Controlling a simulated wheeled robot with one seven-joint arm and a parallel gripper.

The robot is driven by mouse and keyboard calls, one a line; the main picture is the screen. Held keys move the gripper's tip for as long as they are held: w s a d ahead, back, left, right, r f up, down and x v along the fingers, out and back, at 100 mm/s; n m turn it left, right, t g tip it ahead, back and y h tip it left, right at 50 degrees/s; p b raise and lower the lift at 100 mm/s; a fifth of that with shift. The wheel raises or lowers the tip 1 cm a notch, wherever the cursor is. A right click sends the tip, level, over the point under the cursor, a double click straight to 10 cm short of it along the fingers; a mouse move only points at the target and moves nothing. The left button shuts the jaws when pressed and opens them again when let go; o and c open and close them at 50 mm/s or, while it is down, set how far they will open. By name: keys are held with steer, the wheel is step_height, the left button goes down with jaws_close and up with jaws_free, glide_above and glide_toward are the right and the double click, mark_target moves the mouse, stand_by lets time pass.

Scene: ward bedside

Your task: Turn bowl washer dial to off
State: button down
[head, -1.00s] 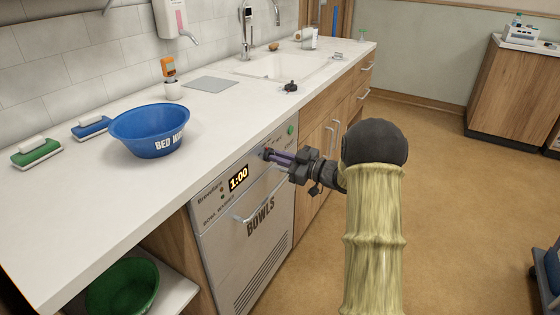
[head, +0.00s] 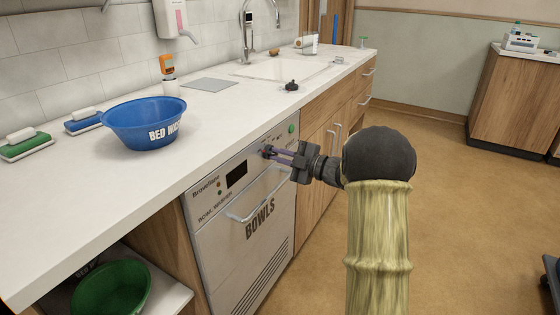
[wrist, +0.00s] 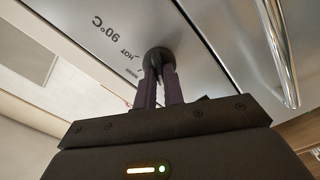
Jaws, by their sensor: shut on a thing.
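The bowl washer (head: 238,235) is a grey-white front under the counter, marked BOWLS, with a bar handle (head: 256,203). Its display (head: 236,174) is dark. The dial is a small dark knob, seen at the fingertips in the wrist view (wrist: 158,56), with 90°C, HOT and WASH markings on the panel near it. My gripper (head: 270,153) reaches in from the right and its fingers are shut on the dial. The dial's pointer setting is hard to make out behind the fingers.
A green button (head: 291,128) sits on the panel right of the dial. A blue bowl (head: 150,122) stands on the counter (head: 60,205) above. A green bowl (head: 110,288) lies on the low shelf at left. Open floor lies to the right.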

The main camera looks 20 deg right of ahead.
steer(key=shift+f, duration=0.1)
stand_by(0.4)
steer(key=c, duration=1.5)
jaws_free()
steer(key=p+v, duration=0.3)
steer(key=v, duration=1.4)
steer(key=shift+s, duration=0.2)
steer(key=shift+d, duration=0.1)
